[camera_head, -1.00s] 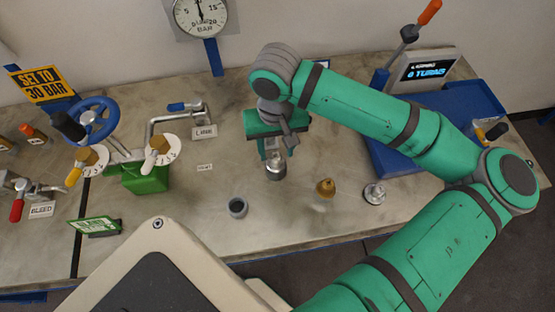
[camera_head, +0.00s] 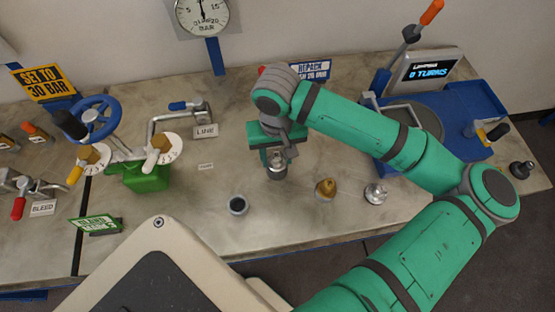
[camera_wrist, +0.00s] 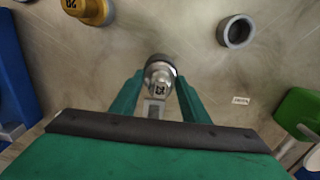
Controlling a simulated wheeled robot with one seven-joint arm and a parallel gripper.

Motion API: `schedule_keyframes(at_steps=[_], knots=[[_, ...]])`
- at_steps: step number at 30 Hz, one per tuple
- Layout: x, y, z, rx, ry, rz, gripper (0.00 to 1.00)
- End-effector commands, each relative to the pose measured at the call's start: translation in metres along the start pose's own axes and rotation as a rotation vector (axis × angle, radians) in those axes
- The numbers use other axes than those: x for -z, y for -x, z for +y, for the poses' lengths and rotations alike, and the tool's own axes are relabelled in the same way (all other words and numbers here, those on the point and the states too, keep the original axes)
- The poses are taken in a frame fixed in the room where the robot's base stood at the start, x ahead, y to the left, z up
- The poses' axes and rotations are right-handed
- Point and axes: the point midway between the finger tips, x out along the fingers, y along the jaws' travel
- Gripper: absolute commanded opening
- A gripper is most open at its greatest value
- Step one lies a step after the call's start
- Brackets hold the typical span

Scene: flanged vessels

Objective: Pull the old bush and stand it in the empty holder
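A silver bush (camera_head: 277,158) stands upright in a dark grey holder (camera_head: 277,174), directly below my gripper (camera_head: 274,155). In the wrist view the bush (camera_wrist: 159,77) shows between the tips of my two green fingers, with a dark mark on its top. The fingers are apart, with a small gap visible beside the bush; how deep they reach around it is hard to tell. The empty holder (camera_head: 238,205), a dark grey ring with an open bore, stands to the left and nearer the front; it also shows in the wrist view (camera_wrist: 237,31).
A brass bush (camera_head: 325,188) and another silver bush (camera_head: 375,194) stand to the right. A green block (camera_head: 147,177) with valve handles is at left. A blue tray (camera_head: 482,104) with a press is at right. Bench around the empty holder is clear.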

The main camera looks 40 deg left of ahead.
Motion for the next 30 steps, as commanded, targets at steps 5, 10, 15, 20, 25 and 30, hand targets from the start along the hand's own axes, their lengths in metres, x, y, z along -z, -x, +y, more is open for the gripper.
schedule_keyframes(at_steps=[5, 10, 15, 20, 25, 30], knots=[[0.0, 0.004, 0.0, 0.0, 0.0, 0.001, 0.06], [0.0, 0.009, 0.0, 0.001, 0.0, 0.0, 0.06], [0.0, 0.015, 0.0, 0.0, 0.0, 0.001, 0.06], [0.0, 0.021, 0.0, 0.0, 0.0, 0.0, 0.06], [0.0, 0.027, 0.0, 0.001, 0.0, 0.001, 0.06], [0.0, 0.032, 0.001, -0.001, -0.001, 0.001, 0.06]])
